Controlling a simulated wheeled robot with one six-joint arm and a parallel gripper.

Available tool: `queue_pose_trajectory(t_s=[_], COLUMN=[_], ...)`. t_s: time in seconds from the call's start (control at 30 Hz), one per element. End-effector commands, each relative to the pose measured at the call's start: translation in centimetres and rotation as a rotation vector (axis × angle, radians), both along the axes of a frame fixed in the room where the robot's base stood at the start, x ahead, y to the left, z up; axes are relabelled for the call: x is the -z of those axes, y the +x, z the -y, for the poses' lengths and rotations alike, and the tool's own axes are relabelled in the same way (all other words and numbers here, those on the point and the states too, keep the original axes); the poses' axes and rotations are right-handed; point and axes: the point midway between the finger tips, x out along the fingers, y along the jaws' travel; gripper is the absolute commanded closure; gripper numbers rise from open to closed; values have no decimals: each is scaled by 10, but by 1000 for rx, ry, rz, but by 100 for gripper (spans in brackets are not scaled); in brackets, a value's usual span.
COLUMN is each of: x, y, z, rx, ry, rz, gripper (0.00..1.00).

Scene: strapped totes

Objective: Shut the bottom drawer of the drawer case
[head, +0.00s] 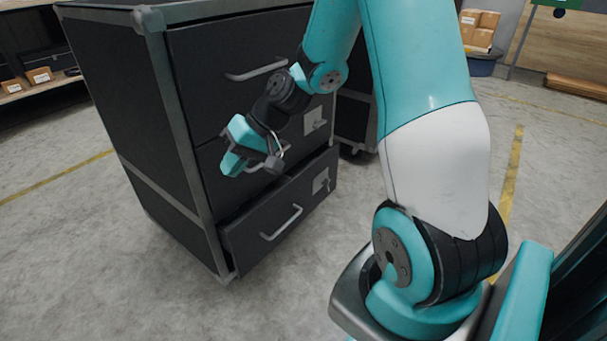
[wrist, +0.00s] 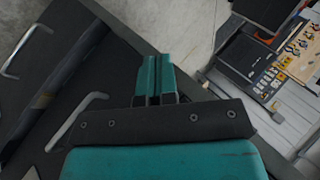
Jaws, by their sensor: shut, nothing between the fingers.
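The dark drawer case (head: 150,130) with grey metal edges stands at the left in the head view. Its bottom drawer (head: 270,232) sticks out a little past the drawers above, with a dark gap along its top edge. A grey bar handle (head: 282,224) and a small latch plate (head: 321,181) are on its front. My gripper (head: 232,163) is in front of the middle drawer, above the bottom drawer's front, apart from its handle. In the wrist view my teal fingers (wrist: 155,78) are together with nothing between them. My arm hides part of the middle drawer.
The top drawer (head: 240,70) looks shut. Another dark case (head: 355,118) stands behind to the right. The concrete floor before the case is clear. In the wrist view a grey surface (wrist: 285,122) with tools and a dark box lies at the right.

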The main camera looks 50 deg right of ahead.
Motion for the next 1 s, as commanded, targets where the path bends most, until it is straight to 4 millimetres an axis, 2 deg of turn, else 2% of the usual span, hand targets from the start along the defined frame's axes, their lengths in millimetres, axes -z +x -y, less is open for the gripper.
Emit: queue_pose_trajectory(t_s=[0.03,0.1,0.2,0.3,0.4,0.5,0.67,0.77,1.0], x=[20,48,88,125,155,174,189,196,223], y=[10,18,13,-7,-31,-49,-57,-47,-4], z=[40,92,164,221,261,284,296,295,290], rx=[132,312,566,793,972,1088,1157,1157,1151], ry=[57,129,222,297,349,381,399,399,398], rz=[-8,8,39,74,103,124,138,138,138], gripper=[100,100,100,100,100,100,100,100,100])
